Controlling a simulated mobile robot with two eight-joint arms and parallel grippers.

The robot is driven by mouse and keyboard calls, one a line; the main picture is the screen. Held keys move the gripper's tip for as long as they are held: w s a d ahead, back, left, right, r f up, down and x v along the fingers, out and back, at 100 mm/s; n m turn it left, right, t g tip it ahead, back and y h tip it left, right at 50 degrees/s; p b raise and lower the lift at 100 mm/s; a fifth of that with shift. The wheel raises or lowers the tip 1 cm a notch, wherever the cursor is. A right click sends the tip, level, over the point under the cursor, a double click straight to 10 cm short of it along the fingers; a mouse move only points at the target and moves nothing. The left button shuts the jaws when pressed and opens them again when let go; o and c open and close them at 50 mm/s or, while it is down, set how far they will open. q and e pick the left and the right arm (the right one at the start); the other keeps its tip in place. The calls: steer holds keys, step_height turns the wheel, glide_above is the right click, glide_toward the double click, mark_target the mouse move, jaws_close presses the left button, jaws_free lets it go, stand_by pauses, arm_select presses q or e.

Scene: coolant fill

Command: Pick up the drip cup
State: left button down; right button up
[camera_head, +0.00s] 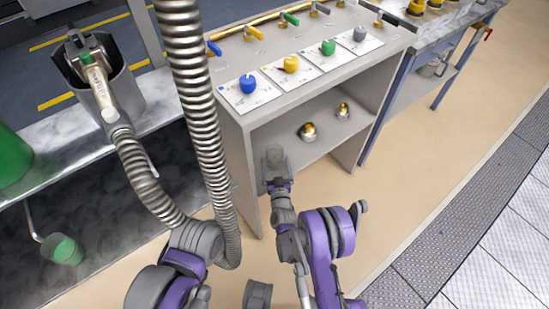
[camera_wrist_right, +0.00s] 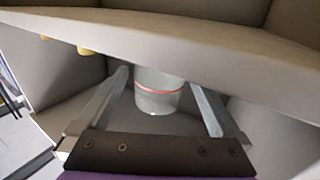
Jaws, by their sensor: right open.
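The drip cup (camera_wrist_right: 158,97) is a pale translucent cup with a red line around its upper part, standing upright on the lower shelf in the right wrist view. In the head view it is a faint grey cup (camera_head: 275,155) at the shelf's left end. My right gripper (camera_wrist_right: 158,80) is open, with a finger on either side of the cup and gaps on both sides. In the head view, my right gripper (camera_head: 278,183) is at the cup's near side. My left arm shows at the lower left, but its gripper is not visible.
The grey cabinet (camera_head: 240,170) has a top board above the shelf and a side wall left of the cup. Two brass-topped knobs, the nearer one (camera_head: 308,131), sit further along the shelf. A ribbed hose (camera_head: 190,90) hangs left of the cabinet.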

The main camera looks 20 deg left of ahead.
steer(key=shift+x, duration=1.25)
steer(key=c, duration=1.3)
